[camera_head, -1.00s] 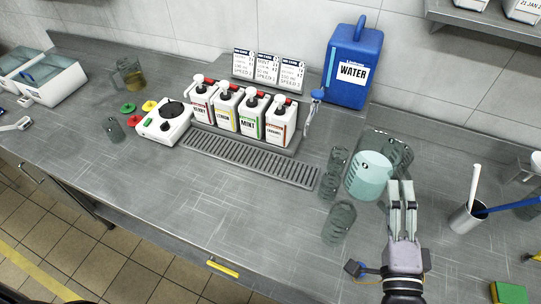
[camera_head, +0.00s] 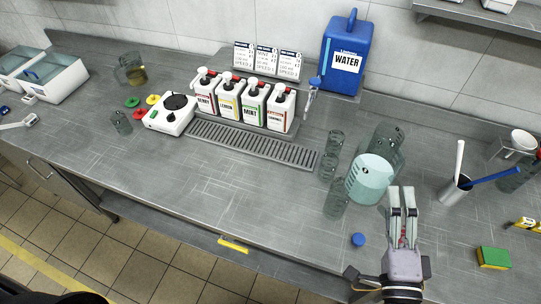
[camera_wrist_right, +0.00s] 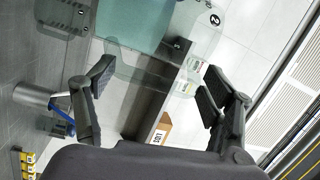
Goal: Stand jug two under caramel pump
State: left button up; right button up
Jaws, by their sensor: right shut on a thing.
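A clear jug with a pale teal body (camera_head: 371,178) is at my right gripper (camera_head: 403,194), right of the glass beakers. In the right wrist view the teal body (camera_wrist_right: 150,22) is between and beyond my right fingers (camera_wrist_right: 158,84), with clear glass beside it marked 2. My right gripper is shut on this jug two; its exact grip is hard to see through the glass. The caramel pump (camera_head: 281,109) is the rightmost of the pump bottles, behind the slotted drip tray (camera_head: 252,146). My left gripper is not in view.
Clear beakers (camera_head: 328,166) stand left of jug two, and more clear glassware (camera_head: 388,141) stands behind it. A blue water container (camera_head: 346,62) stands at the back. A utensil cup (camera_head: 453,191) is on the right. A blue disc (camera_head: 358,240) lies in front. The counter before the tray is clear.

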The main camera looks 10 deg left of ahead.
aim_at(266, 160)
jog(key=j+z, duration=0.1)
jog(key=j, duration=0.2)
jog(key=k+j, duration=0.15)
jog(key=j, duration=0.15)
jog(key=k+j+z, duration=0.15)
jog(key=j, duration=0.15)
jog(key=j+z, duration=0.2)
jog(key=j, duration=0.85)
jog(key=j+z, duration=0.2)
jog(key=j, duration=0.85)
jog(key=i+j+z, duration=0.1)
jog(key=j, duration=0.3)
jog(key=j+z, duration=0.1)
jog(key=j, duration=0.25)
jog(key=i+j+z, duration=0.15)
jog(key=i, duration=0.3)
